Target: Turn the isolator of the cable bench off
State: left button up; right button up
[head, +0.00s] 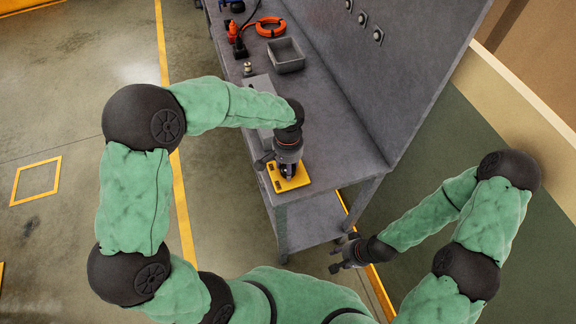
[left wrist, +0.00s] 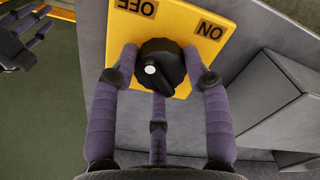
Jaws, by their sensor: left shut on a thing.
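The isolator is a yellow plate (head: 301,181) at the near end of the bench top, with a black rotary knob (left wrist: 163,68). In the left wrist view the plate (left wrist: 185,20) bears upside-down OFF and ON labels, OFF at left and ON at right. The knob has a white dot on its left side. My left gripper (head: 288,171) reaches down over the plate. In the left wrist view its purple fingers (left wrist: 160,85) close around the knob, one on each side and one below. My right gripper (head: 343,254) hangs empty beside the bench with its fingers apart.
The grey bench (head: 335,150) has a tall back panel (head: 380,60) on the right. A grey bin (head: 286,56), an orange cable coil (head: 270,27) and small parts stand farther along the top. A grey box (head: 258,88) lies under my left forearm. Floor at left is clear.

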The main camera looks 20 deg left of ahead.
pick_arm(q)
jog(key=shift+w, duration=0.1)
jog(key=o, duration=1.1)
jog(key=shift+o, duration=0.2)
jog(key=shift+r, duration=0.1)
notch_tip(320, 180, up, 12)
dwell(0.3)
